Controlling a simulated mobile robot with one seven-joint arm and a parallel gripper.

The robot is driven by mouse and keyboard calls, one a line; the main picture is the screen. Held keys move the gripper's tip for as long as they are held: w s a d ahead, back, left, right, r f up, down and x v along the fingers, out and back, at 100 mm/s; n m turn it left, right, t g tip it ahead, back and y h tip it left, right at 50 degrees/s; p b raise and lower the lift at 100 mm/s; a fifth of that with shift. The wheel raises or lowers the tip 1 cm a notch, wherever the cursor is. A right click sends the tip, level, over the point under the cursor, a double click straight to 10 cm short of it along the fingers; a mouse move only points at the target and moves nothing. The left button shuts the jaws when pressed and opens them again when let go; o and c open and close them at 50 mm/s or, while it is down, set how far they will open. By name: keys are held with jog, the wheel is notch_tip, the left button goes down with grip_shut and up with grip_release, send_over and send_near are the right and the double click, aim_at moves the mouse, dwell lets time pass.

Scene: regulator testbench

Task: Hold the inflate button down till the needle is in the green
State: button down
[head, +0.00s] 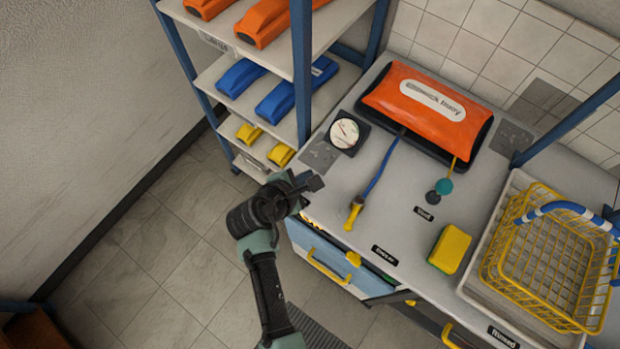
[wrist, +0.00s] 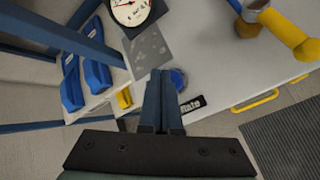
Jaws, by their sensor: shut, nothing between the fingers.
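The round white gauge (head: 345,133) sits on the bench left of the orange buoy (head: 428,105); it also shows at the top of the wrist view (wrist: 130,8). Its needle is too small to place against the green. A blue button (wrist: 179,79) shows in the wrist view beside a partly covered label (wrist: 192,104) ending in "flate". My gripper (head: 316,183) is shut and empty at the bench's left front corner and hides the button in the head view. In the wrist view its fingertips (wrist: 160,73) are just left of the button; I cannot tell whether they touch it.
A blue hose with a yellow nozzle (head: 354,213) lies right of my gripper. A dark vent button (head: 432,197), yellow sponge (head: 450,249) and yellow wire basket (head: 545,260) are farther right. A shelf rack (head: 303,75) stands close on the left.

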jog(key=shift+f, duration=0.1)
jog(key=shift+f, duration=0.35)
jog(key=shift+f+b, duration=0.4)
jog(key=shift+f, duration=0.2)
dwell(2.2)
jog(key=shift+r, duration=0.1)
dwell(0.7)
jog(key=shift+r+p, duration=0.95)
jog(key=shift+p, duration=0.2)
notch_tip(320, 180, up, 5)
jog(key=p, duration=0.5)
